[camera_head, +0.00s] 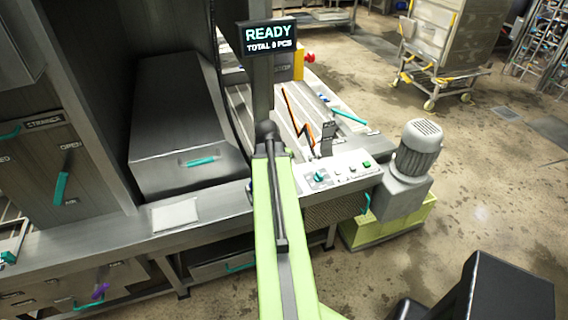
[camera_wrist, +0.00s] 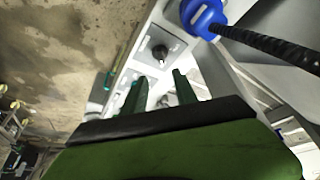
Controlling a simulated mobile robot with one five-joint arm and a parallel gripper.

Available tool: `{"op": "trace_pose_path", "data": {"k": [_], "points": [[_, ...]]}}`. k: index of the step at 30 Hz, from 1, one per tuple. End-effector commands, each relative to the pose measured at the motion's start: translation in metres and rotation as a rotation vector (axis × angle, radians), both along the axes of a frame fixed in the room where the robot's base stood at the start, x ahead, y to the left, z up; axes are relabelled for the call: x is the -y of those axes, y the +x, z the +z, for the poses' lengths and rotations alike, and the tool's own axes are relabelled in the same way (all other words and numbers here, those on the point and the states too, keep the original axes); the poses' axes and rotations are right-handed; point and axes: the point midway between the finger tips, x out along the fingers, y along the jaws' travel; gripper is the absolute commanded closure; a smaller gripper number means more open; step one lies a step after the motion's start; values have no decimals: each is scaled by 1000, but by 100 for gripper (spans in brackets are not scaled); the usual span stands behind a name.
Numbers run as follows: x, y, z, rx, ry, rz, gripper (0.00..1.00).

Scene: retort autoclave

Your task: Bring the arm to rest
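My green arm reaches up from the bottom middle of the head view, over the front edge of the steel machine (camera_head: 95,240). In the wrist view my gripper (camera_wrist: 158,90) shows two dark green fingers standing apart, with nothing held between them. Beyond the fingertips is a pale panel with a black knob (camera_wrist: 160,52). I cannot tell how close the fingers are to it. In the head view I cannot make out the fingers clearly.
A control panel (camera_head: 345,171) with a teal knob and buttons lies right of my arm. Beside it stands a grey motor (camera_head: 415,152). A display (camera_head: 270,37) reads READY. A blue-ended black rod (camera_wrist: 203,16) is near the fingers. Open floor (camera_head: 480,190) lies right.

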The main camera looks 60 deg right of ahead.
Motion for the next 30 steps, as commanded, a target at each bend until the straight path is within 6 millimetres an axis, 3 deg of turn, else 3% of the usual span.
{"op": "trace_pose_path", "data": {"k": [1, 5, 23, 26, 29, 30], "points": [[-6, -1, 23, 0, 0, 1, 65], [-14, -2, 37, 0, 0, 0, 65], [-19, 3, 36, 0, 0, 10, 65], [-43, 33, 33, 0, 1, 72, 65], [-95, 88, 28, 1, 1, 195, 65], [-123, 111, 25, 2, 4, 254, 65]]}}
